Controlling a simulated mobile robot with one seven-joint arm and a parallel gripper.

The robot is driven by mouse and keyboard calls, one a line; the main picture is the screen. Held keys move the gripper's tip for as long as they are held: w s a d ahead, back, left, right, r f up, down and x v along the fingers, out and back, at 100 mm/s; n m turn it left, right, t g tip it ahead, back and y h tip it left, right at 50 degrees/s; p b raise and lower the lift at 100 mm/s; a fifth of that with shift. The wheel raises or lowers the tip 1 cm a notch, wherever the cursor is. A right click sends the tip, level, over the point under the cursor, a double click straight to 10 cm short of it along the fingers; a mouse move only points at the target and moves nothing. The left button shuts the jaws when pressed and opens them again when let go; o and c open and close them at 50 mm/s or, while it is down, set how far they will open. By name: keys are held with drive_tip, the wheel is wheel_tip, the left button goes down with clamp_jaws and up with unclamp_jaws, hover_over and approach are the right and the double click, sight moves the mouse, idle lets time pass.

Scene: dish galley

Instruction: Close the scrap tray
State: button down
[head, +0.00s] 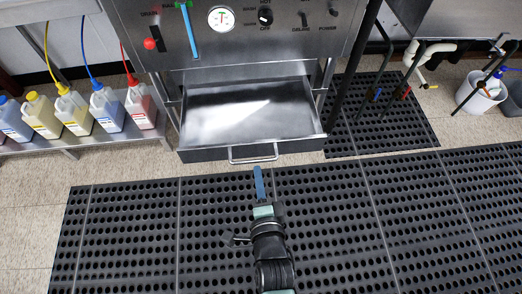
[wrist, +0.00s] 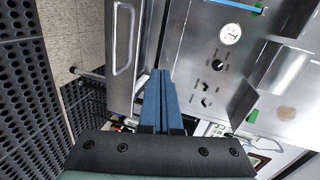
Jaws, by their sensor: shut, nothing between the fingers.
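The scrap tray (head: 250,115) is a shallow metal drawer, pulled out below the machine's control panel in the head view. Its inside looks empty. Its dark front carries a metal bar handle (head: 253,153), which also shows in the wrist view (wrist: 123,38). My gripper (head: 258,168) has blue fingers pressed together with nothing between them. In the head view its tips are just in front of the handle, over the floor mat. In the wrist view the fingertips (wrist: 162,75) appear beside the tray front, right of the handle. I cannot tell whether they touch it.
The machine's control panel (head: 235,35) stands above the tray. Several chemical jugs (head: 103,108) stand on a low shelf at left. A black perforated mat (head: 330,215) covers the floor. A white bucket (head: 480,92) stands at far right.

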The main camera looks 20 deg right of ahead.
wheel_tip(320, 180, down, 5)
drive_tip(key=s+m, duration=0.1)
drive_tip(key=s, duration=0.1)
drive_tip(key=b, duration=0.6)
approach(258, 144)
drive_tip(key=shift+g, duration=0.3)
drive_tip(key=x, duration=0.5)
drive_tip(key=shift+w, duration=0.4)
drive_tip(key=shift+w+r, duration=0.1)
drive_tip(key=shift+w, duration=0.3)
drive_tip(key=shift+w+d, duration=0.1)
